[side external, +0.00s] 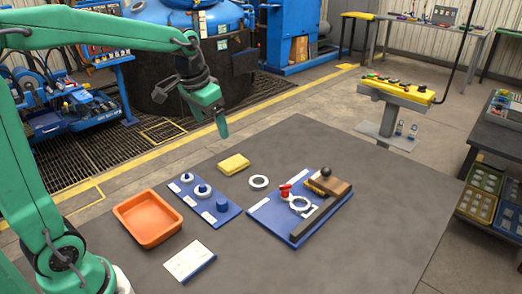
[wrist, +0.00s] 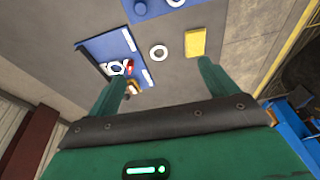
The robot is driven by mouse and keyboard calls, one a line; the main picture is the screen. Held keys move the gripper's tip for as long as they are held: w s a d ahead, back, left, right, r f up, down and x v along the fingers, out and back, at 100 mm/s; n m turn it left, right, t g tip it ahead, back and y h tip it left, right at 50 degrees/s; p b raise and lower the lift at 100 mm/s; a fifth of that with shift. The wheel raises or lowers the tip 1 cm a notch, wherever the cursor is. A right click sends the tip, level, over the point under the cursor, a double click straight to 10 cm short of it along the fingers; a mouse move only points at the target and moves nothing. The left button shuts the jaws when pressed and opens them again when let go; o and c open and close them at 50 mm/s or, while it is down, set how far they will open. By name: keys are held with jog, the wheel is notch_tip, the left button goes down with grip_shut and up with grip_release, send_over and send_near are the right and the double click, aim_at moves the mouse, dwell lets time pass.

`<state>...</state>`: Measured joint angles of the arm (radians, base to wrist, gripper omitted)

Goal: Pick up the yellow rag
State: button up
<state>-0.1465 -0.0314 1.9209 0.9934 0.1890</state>
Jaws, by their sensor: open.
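The yellow rag (side external: 234,164) lies folded flat on the grey table (side external: 330,160), behind the blue boards. My gripper (side external: 222,128) is above the table, up and slightly left of the rag, and apart from it. In the wrist view the rag (wrist: 195,43) shows at the top, beyond the tip of the right finger. My gripper (wrist: 163,78) is open there, with its two green fingers wide apart and nothing between them.
A white ring (side external: 259,182) lies just right of the rag. A blue board with round parts (side external: 226,219) and a larger blue board with a clamp-like fixture (side external: 258,209) lie in front. An orange tray (side external: 126,211) stands left. The table's right side is clear.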

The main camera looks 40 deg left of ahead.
jog(key=w+a+f+g, duration=0.2)
jog(key=w+a+f, duration=0.3)
jog(key=w+f, duration=0.3)
jog(key=g, duration=0.1)
send_near(230, 164)
jog(key=shift+w+a+f+m, duration=0.3)
jog(key=shift+f, duration=1.4)
jog(key=shift+s+f, duration=0.2)
jog(key=shift+f, duration=2.4)
jog(key=c, duration=1.1)
